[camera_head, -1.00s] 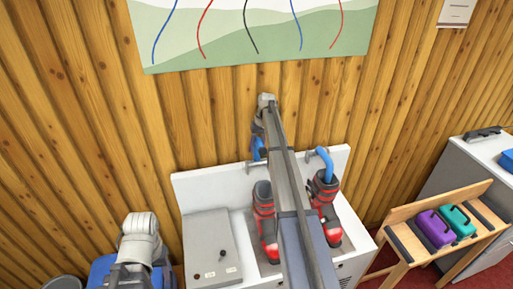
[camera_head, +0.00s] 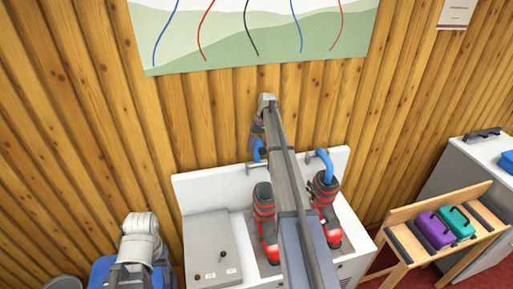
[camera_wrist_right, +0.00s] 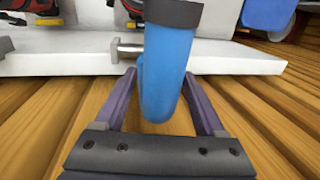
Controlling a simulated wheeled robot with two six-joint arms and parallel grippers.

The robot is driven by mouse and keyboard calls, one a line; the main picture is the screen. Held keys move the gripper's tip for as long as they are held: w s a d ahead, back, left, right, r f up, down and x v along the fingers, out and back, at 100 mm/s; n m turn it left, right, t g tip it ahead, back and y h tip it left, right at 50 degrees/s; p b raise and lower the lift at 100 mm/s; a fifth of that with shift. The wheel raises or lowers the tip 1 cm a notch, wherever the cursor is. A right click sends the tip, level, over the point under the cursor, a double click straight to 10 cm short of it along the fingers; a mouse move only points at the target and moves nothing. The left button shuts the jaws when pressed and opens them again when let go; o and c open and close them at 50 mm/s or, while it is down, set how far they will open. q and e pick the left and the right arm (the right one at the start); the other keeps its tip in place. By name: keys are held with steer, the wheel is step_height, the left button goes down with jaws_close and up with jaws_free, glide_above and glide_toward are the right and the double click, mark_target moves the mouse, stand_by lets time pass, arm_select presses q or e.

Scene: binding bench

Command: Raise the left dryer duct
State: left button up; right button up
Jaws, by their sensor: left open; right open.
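The left dryer duct (camera_head: 257,152) is a blue curved pipe at the back of the white dryer bench (camera_head: 185,187), above the left boot. In the head view my right arm partly hides it. My right gripper (camera_head: 256,142) is at this duct, in front of the wooden wall. In the right wrist view the blue duct (camera_wrist_right: 166,70), with a dark collar, is between the open fingers of my right gripper (camera_wrist_right: 160,76). I cannot tell whether they touch it. My left arm shows at the lower left, but its gripper fingers are not visible.
The right blue duct (camera_head: 325,163) curves over the right red-and-black boot (camera_head: 325,195). The left boot (camera_head: 263,205) stands beside my right arm. A grey box (camera_head: 210,248) with knobs is on the left. A wooden bench (camera_head: 400,262) holds purple and teal cases at the right.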

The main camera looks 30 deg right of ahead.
mark_target(259, 139)
steer(key=r+p, duration=0.2)
steer(key=d+r+p, duration=0.1)
steer(key=r+p, duration=0.3)
steer(key=r, duration=0.1)
steer(key=shift+d, duration=0.15)
steer(key=shift+s+f, duration=0.1)
